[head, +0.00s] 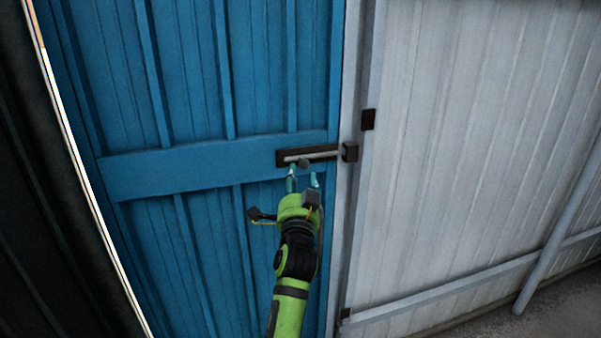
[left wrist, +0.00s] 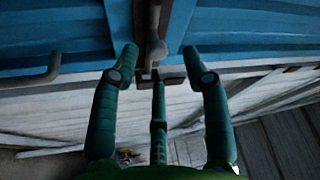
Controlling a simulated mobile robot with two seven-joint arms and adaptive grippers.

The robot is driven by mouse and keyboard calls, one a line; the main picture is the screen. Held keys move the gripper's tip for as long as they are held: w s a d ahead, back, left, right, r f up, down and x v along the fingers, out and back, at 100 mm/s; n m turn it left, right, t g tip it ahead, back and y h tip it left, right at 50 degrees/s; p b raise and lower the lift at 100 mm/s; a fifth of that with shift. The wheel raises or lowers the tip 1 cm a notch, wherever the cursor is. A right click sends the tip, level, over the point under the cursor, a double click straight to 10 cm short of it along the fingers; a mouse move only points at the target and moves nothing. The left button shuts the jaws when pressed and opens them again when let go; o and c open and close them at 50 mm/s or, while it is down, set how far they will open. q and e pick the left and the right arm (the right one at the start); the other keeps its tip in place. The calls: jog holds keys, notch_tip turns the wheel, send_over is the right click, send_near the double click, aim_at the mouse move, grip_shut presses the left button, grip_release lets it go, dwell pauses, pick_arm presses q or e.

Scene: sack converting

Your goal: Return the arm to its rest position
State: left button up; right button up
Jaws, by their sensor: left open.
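My left arm comes up from the bottom of the head view, green and black. Its left gripper (head: 302,182) has teal fingers, open, just below the dark latch with a grey sliding bolt (head: 310,156) on the blue door (head: 190,170). The left wrist view shows the spread fingers of the left gripper (left wrist: 165,75) with nothing held between them. The bolt's grey knob (left wrist: 157,48) shows beyond and between the fingertips. I cannot tell whether any finger touches it. My right gripper is in neither view.
A grey metal wall (head: 470,150) stands to the right of the door, past a pale post (head: 352,80) with a dark latch keeper (head: 350,152). A slanted pipe (head: 550,250) is at the lower right. A dark panel (head: 50,220) is at the left.

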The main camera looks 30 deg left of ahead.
pick_arm(q)
jog(key=shift+s+d, duration=0.1)
jog(key=shift+s, duration=0.1)
jog(key=shift+f, duration=0.1)
jog(key=d+f+m+g+h+b, duration=0.15)
jog(key=d+f+h, duration=0.3)
jog(key=f, duration=1.25)
jog(key=d+f+g+h+b, duration=0.1)
jog(key=d+f+g+h, duration=0.3)
jog(key=f, duration=1.2)
jog(key=s+d+f+n+g+h, duration=0.1)
jog(key=s+d+f+g, duration=0.15)
jog(key=s+f, duration=0.7)
jog(key=s+d+f+g, duration=0.1)
jog(key=s+d+f, duration=0.35)
jog(key=f, duration=0.75)
jog(key=s+f+n+g, duration=0.1)
jog(key=s+f, duration=0.5)
jog(key=s, duration=0.7)
jog(key=s+a+f+n+g+b, duration=0.1)
jog(key=s+f+g, duration=0.3)
jog(key=s, duration=0.9)
jog(key=s+f+n+g+h+b, duration=0.1)
jog(key=s+f+g, duration=0.1)
jog(key=s+f, duration=0.7)
jog(key=s, duration=0.4)
jog(key=shift+a+n+g, duration=0.3)
jog(key=shift+a+n, duration=0.05)
jog(key=shift+a, duration=0.05)
